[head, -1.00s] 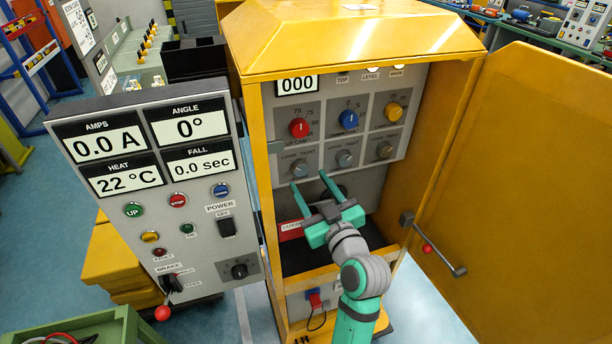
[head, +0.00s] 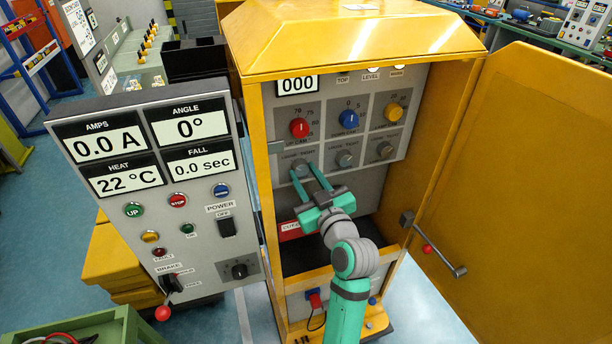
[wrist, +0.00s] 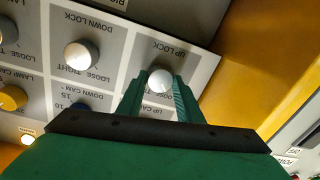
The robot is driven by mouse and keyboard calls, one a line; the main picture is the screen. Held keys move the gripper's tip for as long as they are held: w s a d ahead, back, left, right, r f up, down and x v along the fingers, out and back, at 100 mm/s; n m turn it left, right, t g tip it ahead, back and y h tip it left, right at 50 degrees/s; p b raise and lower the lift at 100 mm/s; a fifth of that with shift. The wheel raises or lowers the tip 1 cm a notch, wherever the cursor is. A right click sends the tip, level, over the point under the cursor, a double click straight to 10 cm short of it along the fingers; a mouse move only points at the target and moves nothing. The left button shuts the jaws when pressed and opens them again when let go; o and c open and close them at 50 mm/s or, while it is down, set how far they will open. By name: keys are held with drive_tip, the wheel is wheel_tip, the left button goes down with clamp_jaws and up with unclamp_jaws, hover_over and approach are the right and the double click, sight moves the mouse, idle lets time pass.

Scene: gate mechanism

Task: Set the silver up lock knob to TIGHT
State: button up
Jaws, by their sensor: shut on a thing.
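The silver up lock knob (wrist: 160,81) sits between my two green fingertips in the wrist view, under the label UP LOCK, which reads upside down. In the head view the same knob (head: 300,170) is the left one of the grey lower row, below the red knob. My gripper (head: 305,169) is shut on it, with a finger on each side. The LOOSE and TIGHT marks beside this knob are mostly hidden by the fingers or too small to read, so its setting cannot be told.
The silver down lock knob (wrist: 81,54) is close beside it. Red (head: 299,127), blue (head: 348,119) and yellow (head: 393,112) knobs sit above. The yellow cabinet door (head: 530,190) stands open at right, and a grey display panel (head: 150,190) stands at left.

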drive_tip(key=shift+m, duration=0.3)
drive_tip(key=m, duration=0.3)
drive_tip(key=shift+m, duration=0.4)
drive_tip(key=m, duration=0.4)
drive_tip(key=shift+m+t, duration=0.4)
drive_tip(key=m, duration=0.4)
drive_tip(key=shift+s+a+f+m+h, duration=0.1)
drive_tip(key=shift+a+m+h, duration=0.1)
drive_tip(key=shift+m+h, duration=0.15)
drive_tip(key=shift+m, duration=2.35)
drive_tip(key=shift+d, duration=0.15)
